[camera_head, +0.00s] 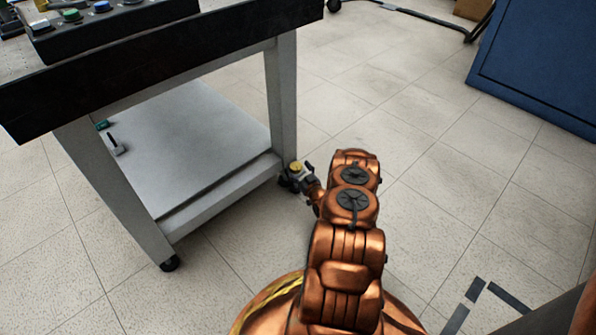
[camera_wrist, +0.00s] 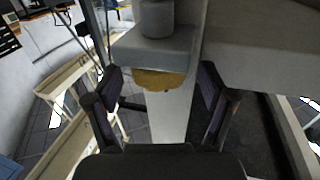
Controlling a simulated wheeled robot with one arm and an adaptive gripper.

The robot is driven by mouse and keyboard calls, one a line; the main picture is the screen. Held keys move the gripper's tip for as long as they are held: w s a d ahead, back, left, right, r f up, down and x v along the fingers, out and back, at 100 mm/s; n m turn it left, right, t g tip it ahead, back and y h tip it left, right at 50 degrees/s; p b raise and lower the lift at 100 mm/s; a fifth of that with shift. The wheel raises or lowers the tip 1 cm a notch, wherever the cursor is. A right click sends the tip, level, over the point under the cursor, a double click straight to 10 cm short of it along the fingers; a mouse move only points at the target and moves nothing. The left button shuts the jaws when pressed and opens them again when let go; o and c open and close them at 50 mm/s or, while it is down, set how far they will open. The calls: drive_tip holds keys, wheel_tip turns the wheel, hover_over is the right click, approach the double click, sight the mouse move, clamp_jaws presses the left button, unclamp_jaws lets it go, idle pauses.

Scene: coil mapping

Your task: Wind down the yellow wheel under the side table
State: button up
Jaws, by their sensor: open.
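The side table (camera_head: 281,95) has grey legs, a dark-edged top and a low shelf. My gripper (camera_head: 291,181) is low at the foot of its right front leg. In the wrist view, the yellow wheel (camera_wrist: 160,80) sits under a grey bracket, between my two open fingers (camera_wrist: 160,95). A gap shows on both sides, so the fingers seem not to touch it. In the head view, a small yellow patch (camera_head: 296,167) shows at the gripper; I cannot tell whether it is the wheel. The wheel's lower part and far side are hidden.
A button box (camera_head: 110,20) stands on the tabletop. A small grey object (camera_head: 117,146) lies on the shelf. A black caster (camera_head: 169,263) is under the left front leg. A blue panel (camera_head: 540,62) stands at the upper right. The floor between is clear.

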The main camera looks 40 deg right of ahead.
drive_tip(key=v, duration=1.2)
idle(0.4)
